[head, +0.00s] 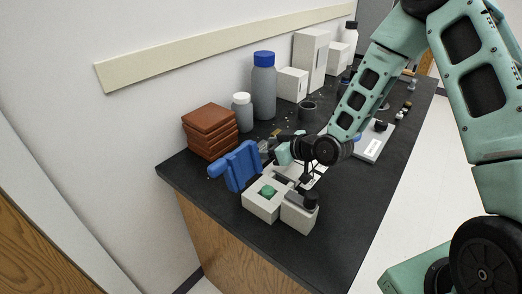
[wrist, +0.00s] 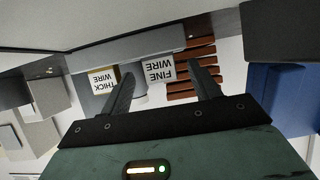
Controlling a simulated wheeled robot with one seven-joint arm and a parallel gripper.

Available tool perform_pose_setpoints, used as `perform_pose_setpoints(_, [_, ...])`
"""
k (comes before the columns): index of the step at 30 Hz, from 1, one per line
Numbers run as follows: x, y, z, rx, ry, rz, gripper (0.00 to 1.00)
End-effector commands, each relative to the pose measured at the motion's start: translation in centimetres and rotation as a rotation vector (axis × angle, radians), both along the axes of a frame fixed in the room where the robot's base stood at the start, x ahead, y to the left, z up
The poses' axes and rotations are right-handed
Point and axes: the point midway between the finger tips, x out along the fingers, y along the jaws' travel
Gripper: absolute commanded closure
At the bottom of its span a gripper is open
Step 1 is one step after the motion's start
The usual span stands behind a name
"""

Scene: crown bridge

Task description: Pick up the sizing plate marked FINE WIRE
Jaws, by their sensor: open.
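The FINE WIRE plate (wrist: 159,70) is a small white plate with black lettering that reads upside down in the wrist view. It appears between the fingertips of my gripper (wrist: 163,75), which is open with a finger to either side. I cannot tell how far beyond the tips the plate is. A similar plate marked THICK WIRE (wrist: 102,80) is to its left, outside the left finger. In the head view my gripper (head: 285,154) is low over the near part of the bench, behind the blue piece; the plates' lettering cannot be made out there.
The front right bench top is clear. The wall is close behind.

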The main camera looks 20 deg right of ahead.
Motion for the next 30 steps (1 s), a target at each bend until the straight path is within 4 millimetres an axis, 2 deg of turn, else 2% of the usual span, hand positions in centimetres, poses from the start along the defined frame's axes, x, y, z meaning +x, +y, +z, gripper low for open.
perform_pose_setpoints(8, [0.4,0.3,-0.3,0.000,0.001,0.000,0.38])
perform_pose_setpoints(9, [0.4,0.3,-0.3,0.000,0.001,0.000,0.44])
perform_pose_setpoints(14, [0.3,0.2,-0.3,0.000,0.001,0.000,0.88])
perform_pose_setpoints(24, [0.4,0.2,0.0,0.000,0.000,0.000,0.89])
perform_pose_setpoints(30, [0.4,0.2,1.5,0.000,-0.002,0.000,0.89])
